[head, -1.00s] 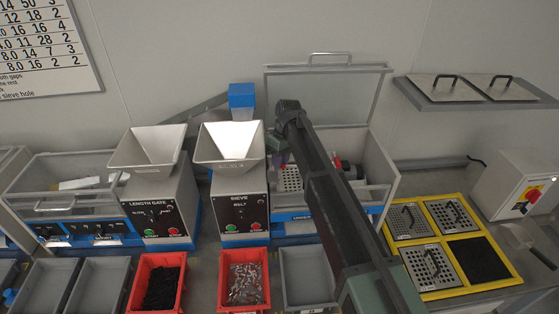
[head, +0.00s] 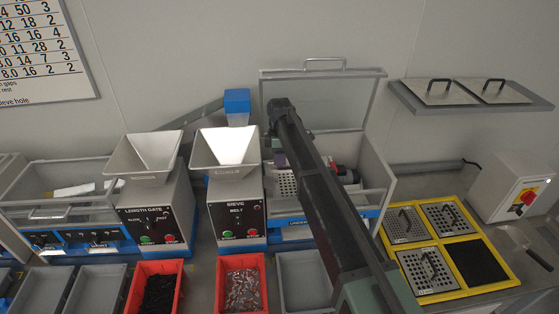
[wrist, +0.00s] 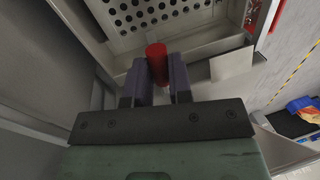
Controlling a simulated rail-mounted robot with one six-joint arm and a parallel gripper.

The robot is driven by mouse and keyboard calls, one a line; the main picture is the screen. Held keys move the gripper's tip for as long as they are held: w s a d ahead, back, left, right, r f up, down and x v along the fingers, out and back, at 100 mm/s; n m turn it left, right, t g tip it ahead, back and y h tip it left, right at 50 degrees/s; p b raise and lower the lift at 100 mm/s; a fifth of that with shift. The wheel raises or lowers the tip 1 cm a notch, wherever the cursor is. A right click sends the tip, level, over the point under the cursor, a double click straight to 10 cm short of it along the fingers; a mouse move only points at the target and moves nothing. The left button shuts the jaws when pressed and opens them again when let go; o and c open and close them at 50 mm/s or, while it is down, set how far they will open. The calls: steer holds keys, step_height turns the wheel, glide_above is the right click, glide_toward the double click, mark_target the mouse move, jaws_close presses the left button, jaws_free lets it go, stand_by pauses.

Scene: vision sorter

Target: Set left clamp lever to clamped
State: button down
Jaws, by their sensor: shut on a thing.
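In the wrist view my gripper (wrist: 158,82) is shut on a red cylindrical grip, which I take to be the left clamp lever (wrist: 157,60). The red grip stands between the two dark fingers, at the edge of the sieve box. A perforated sieve plate (wrist: 150,12) lies just beyond it. In the head view the sieve plate (head: 285,184) shows inside the open-lidded box left of my arm. My arm hides the gripper's fingertips and the lever there. Whether the lever is at its clamped end I cannot tell.
The box's clear lid (head: 320,98) stands open behind. A sieve hopper (head: 226,150) is close on the left. A yellow rack of sieve plates (head: 440,294) lies to the right. Red bins (head: 262,306) stand in front.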

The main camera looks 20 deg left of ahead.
steer(key=shift+w+a+n, duration=0.1)
steer(key=shift+w+n, duration=0.1)
steer(key=shift+n, duration=0.3)
steer(key=c, duration=1)
jaws_free()
steer(key=shift+c, duration=0.2)
